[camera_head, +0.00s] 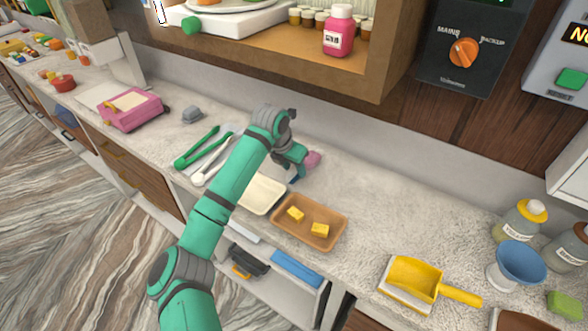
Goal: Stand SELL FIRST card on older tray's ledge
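My green arm reaches over the counter, and my gripper (298,172) points down just behind the trays. Its fingers are small and partly hidden, so I cannot tell whether they are open or shut. A brown tray (286,236) with two yellow sweets (319,230) lies in front of the gripper. A cream tray (262,194) sits to its left, partly hidden by my arm. No SELL FIRST lettering is readable, and I cannot tell which tray is older.
Green tongs (196,148) and white tongs (212,158) lie left of my arm. A pink box (133,110) stands farther left. A yellow scoop (415,277), blue funnel (520,262) and bottles are at right. A wooden shelf (300,65) overhangs the back.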

